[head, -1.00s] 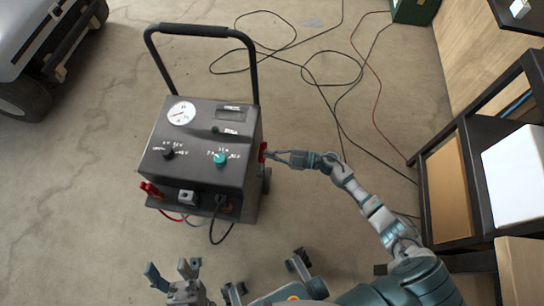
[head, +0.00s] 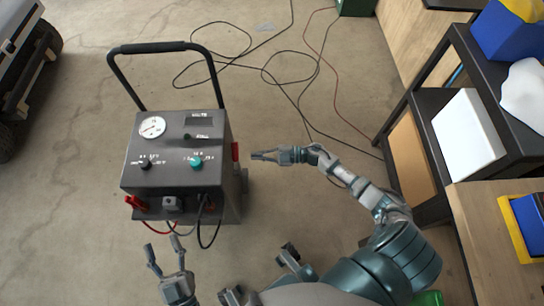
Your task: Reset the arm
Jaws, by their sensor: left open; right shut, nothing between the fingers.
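My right arm reaches in from the lower right. Its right gripper (head: 256,155) is shut and empty, just to the right of the cart-like charger (head: 175,178). A small gap of floor lies between its fingertips and the red part (head: 235,151) on the charger's right side. My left gripper (head: 161,243) is open and empty at the bottom left, below the charger's front. The charger is a dark box with a round gauge (head: 152,127), a teal knob (head: 196,162), a black knob (head: 146,165) and a tall handle (head: 150,48).
A red clamp (head: 136,202) and cables hang at the charger's front. Loose cables (head: 285,95) lie on the floor behind. A dark shelf (head: 430,105) with a white box (head: 468,135) stands at right. A vehicle (head: 22,70) is at far left. Floor left of the charger is clear.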

